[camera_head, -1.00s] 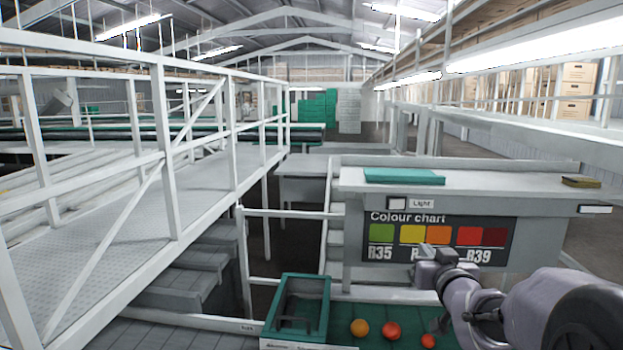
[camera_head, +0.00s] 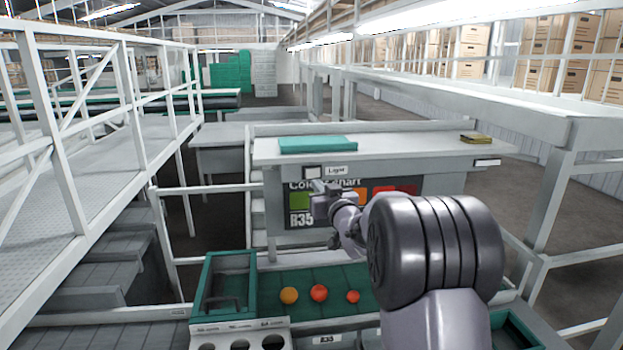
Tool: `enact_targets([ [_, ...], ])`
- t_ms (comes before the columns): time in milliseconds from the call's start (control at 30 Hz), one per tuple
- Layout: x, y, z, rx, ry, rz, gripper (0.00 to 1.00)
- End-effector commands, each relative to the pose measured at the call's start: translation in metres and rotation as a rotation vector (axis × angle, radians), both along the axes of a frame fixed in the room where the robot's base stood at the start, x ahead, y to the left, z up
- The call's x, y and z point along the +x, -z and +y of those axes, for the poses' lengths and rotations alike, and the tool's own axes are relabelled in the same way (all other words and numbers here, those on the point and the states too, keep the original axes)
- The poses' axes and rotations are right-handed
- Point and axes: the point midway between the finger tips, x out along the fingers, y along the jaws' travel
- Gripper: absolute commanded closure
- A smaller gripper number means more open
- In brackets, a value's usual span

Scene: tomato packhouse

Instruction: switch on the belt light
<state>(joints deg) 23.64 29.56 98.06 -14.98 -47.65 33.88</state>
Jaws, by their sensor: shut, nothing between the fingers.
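The light switch (camera_head: 312,172) is a small pale plate in a dark frame on the front edge of the grey bench, left of a label reading "Light" (camera_head: 337,170). My gripper (camera_head: 319,187) is shut and empty, pointing away from me at the bench front. In the picture its tip lies just below the switch and overlaps its lower edge. I cannot tell whether it touches the switch. My arm hides much of the colour chart (camera_head: 300,222) under the bench top.
A teal cloth or mat (camera_head: 318,144) and a small yellowish block (camera_head: 475,137) lie on the bench top. Below are a green tray (camera_head: 207,285), an orange tomato (camera_head: 289,295) and two red ones (camera_head: 319,293) on a green belt. White railings (camera_head: 130,75) stand at left.

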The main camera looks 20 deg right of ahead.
Motion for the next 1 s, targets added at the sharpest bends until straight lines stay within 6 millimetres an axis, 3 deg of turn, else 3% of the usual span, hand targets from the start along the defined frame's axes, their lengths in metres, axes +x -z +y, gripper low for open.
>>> enact_targets([
  [100, 0.024, 0.000, -0.002, -0.001, -0.002, -0.001, 1.00],
  [333, 0.052, -0.001, -0.005, 0.000, 0.000, -0.001, 1.00],
  [1000, 0.062, -0.001, -0.004, -0.001, -0.001, -0.001, 1.00],
])
